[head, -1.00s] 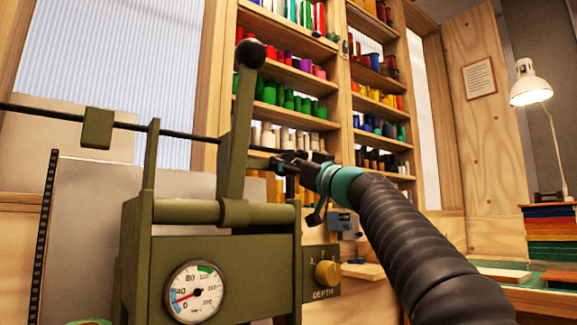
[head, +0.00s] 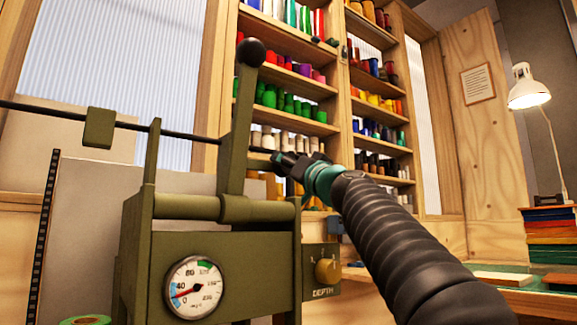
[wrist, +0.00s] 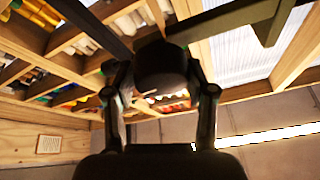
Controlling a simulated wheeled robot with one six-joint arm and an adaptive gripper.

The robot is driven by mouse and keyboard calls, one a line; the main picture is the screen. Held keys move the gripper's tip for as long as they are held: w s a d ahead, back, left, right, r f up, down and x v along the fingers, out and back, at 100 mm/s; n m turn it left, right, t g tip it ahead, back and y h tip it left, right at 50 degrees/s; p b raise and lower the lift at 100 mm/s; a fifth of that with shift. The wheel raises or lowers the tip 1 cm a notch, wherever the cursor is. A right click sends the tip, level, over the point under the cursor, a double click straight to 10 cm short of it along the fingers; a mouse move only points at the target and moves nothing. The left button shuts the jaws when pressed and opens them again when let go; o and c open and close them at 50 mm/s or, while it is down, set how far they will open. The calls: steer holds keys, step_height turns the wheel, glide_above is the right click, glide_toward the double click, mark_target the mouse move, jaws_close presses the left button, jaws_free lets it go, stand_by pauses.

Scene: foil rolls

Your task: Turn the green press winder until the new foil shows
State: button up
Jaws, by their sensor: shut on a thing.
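The green press (head: 215,245) stands at the left in the head view, with its upright lever (head: 238,135) and black ball knob (head: 250,52). My gripper (head: 284,162) is right of the lever, near the line of the thin black rod. In the wrist view, my gripper (wrist: 160,95) is shut on a dark rounded knob (wrist: 160,68), with one finger on each side. I cannot tell for sure whether this knob belongs to the winder. The fingertips are small and partly hidden in the head view. No foil can be made out clearly.
The press front carries a round gauge (head: 194,288) and a yellow depth knob (head: 327,271). Shelves of coloured rolls (head: 290,98) stand behind. A lamp (head: 528,88) and stacked coloured boards (head: 550,237) are at the right. A green roll (head: 85,321) shows at the bottom left.

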stand_by(0.3)
steer(key=o, duration=1.2)
steer(key=shift+a, duration=0.1)
steer(key=shift+c, duration=0.2)
steer(key=v, duration=0.7)
steer(key=shift+s+f, duration=0.15)
steer(key=shift+s, duration=0.05)
